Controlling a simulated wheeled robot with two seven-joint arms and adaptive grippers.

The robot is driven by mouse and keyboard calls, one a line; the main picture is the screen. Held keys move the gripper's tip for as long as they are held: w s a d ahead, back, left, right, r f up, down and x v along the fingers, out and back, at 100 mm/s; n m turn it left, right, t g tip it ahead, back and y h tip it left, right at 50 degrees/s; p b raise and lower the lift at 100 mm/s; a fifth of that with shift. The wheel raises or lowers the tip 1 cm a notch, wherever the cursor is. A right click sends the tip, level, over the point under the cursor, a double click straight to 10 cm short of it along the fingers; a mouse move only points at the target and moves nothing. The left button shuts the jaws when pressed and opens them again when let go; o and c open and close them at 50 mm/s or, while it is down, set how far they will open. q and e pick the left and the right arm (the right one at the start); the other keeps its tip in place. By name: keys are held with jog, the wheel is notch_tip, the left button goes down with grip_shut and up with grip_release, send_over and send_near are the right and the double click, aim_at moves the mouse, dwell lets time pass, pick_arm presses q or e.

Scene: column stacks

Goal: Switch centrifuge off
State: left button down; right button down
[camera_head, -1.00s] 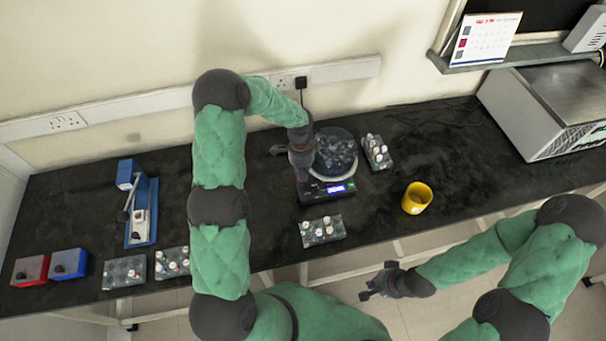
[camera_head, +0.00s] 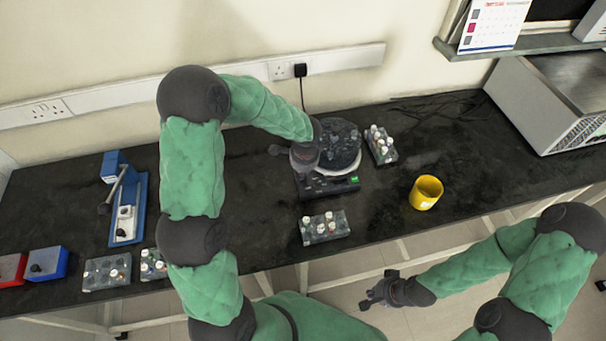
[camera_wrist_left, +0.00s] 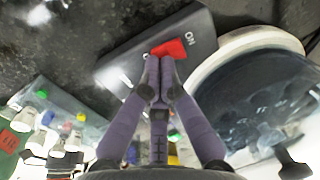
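The centrifuge (camera_head: 345,187) stands on the dark bench, with a round dark rotor under a clear lid (camera_head: 338,143). Its front display looks dark, and a small green spot shows at the front right. My left gripper (camera_head: 308,170) is at the centrifuge's left side, pointing down; its fingertips are hidden in the head view. In the left wrist view its fingers (camera_wrist_left: 163,62) are together at a red switch (camera_wrist_left: 170,48) beside the printed ON, touching or very near it. The fingers cover part of the other label. My right gripper (camera_head: 378,290) is open and empty off the bench's front edge.
Tube racks stand right of the centrifuge (camera_head: 380,146), in front of it (camera_head: 325,228), and at front left (camera_head: 107,271). A yellow mug (camera_head: 426,192) is to the right. A blue device (camera_head: 128,210) and red and blue boxes (camera_head: 47,263) are at left.

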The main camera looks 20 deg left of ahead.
pick_arm(q)
jog(key=shift+s+d+f, duration=0.2)
jog(key=shift+s+f, duration=0.2)
jog(key=shift+f, duration=0.15)
jog(key=shift+w+a+r+p, duration=0.2)
jog(key=shift+w+a+p, duration=0.1)
jog(key=shift+w+p, duration=0.1)
jog(key=shift+w+r+p, duration=0.25)
jog(key=shift+r+p, duration=0.3)
jog(key=shift+r, duration=0.05)
jog(key=r+p, duration=0.2)
jog(key=r, duration=0.2)
jog(key=shift+s+d+r+p, duration=0.15)
jog(key=shift+s+d+p, duration=0.1)
jog(key=shift+s+p, duration=0.15)
notch_tip(320, 180, up, 9)
jog(key=s+p, duration=0.1)
jog(key=shift+d+p, duration=0.4)
jog(key=shift+d, duration=0.05)
jog(key=shift+s, duration=0.1)
